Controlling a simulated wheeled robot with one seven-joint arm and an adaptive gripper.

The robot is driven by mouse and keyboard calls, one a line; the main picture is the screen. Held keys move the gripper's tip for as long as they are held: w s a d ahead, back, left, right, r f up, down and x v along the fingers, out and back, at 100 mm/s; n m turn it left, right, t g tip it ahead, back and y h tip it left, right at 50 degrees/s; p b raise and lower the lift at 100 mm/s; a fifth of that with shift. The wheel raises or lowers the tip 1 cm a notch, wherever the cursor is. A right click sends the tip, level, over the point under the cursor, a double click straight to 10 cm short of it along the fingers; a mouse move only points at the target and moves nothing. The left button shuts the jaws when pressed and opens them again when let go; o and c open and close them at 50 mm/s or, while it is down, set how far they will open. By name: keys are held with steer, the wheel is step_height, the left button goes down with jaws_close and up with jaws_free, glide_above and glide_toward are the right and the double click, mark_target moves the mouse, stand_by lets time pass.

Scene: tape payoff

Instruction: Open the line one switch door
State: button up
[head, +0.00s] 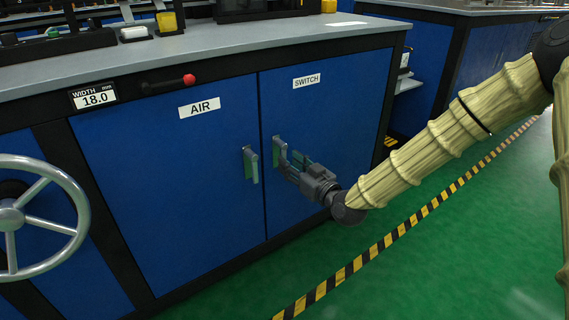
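The switch door (330,110) is a blue panel with a white SWITCH label (306,81), on the right of the cabinet front. It looks flush with the cabinet, closed. Its green-grey upright handle (277,150) is near the door's left edge. My gripper (285,158) is at this handle, with its fingers reaching to it from the right. The fingers partly cover the handle, and I cannot tell whether they are closed on it or only beside it.
The blue AIR door (165,190) with its own handle (251,164) adjoins on the left. A handwheel (40,218), a red-knobbed lever (188,80) and a width display (94,97) are on the front. Green floor (440,260) with a striped line (400,232) lies open at right.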

mark_target(285, 157)
steer(key=shift+b+x, duration=0.65)
steer(key=shift+x, duration=1.4)
jaws_close()
steer(key=shift+d, duration=0.15)
